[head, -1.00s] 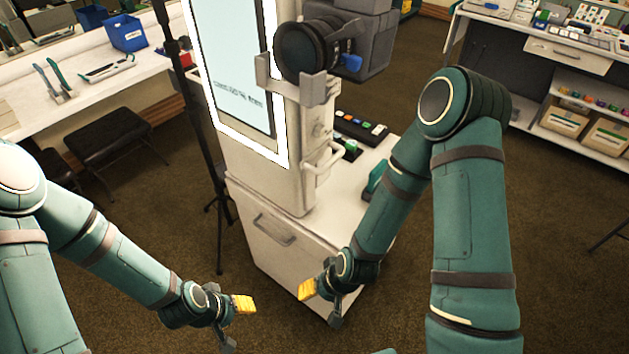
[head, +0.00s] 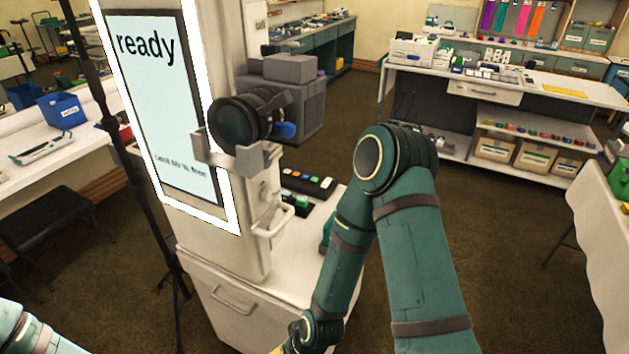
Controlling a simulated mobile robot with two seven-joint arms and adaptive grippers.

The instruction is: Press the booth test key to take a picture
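The booth (head: 215,250) stands left of centre, with a lit screen (head: 150,90) reading "ready" and a smaller line of text below. A dark camera (head: 285,100) with a round lens is mounted beside the screen. Behind the booth's column, a black strip with several coloured keys (head: 307,182) lies on the white top. A smaller dark unit with a green key (head: 298,203) is nearer. I cannot tell which is the test key. My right gripper (head: 283,348) is mostly cut off by the bottom edge, in front of the booth. My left gripper is out of view.
A thin black stand (head: 115,140) rises left of the booth. A dark stool (head: 45,225) and a white bench with a blue bin (head: 62,110) are at left. Shelves with boxes (head: 495,150) stand at back right. Carpet is open right of my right arm.

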